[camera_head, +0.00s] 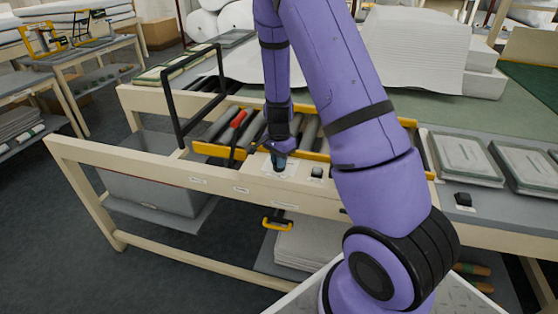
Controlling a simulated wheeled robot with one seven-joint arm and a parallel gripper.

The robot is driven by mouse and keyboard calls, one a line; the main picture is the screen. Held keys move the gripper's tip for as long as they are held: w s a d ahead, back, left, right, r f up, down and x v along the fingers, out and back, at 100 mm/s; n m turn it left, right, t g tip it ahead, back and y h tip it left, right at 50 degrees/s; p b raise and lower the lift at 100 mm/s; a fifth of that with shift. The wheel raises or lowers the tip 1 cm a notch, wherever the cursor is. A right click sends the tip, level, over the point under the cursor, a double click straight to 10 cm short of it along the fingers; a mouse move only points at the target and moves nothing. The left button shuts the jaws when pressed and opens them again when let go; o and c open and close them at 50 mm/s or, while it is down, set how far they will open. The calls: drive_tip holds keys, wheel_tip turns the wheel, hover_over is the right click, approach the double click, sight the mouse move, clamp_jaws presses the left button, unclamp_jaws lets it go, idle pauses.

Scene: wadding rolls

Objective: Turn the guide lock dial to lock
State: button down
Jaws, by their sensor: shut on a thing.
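My gripper (279,158) reaches down to the front edge of the bench, in the middle of the head view. It is shut on a small dark blue-grey dial, which is mostly hidden by the fingers. The dial sits on a pale plate (268,170) on the bench's front rail. I cannot tell which way the dial points. A red-handled lever (239,119) stands just left of my gripper, beside the rollers.
A yellow guide bar (220,151) runs along the rollers (219,124) behind the dial. A black frame (172,110) stands upright at the left. A small black knob (316,173) lies right of my gripper. Grey trays (466,158) sit at right. White wadding (415,50) is stacked behind.

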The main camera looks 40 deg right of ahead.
drive_tip(key=shift+m, duration=1.1)
drive_tip(key=c, duration=1.1)
unclamp_jaws()
drive_tip(key=shift+c, duration=0.2)
drive_tip(key=shift+r, duration=0.1)
wheel_tip(320, 180, up, 11)
drive_tip(key=shift+f, duration=0.2)
drive_tip(key=shift+r, duration=0.1)
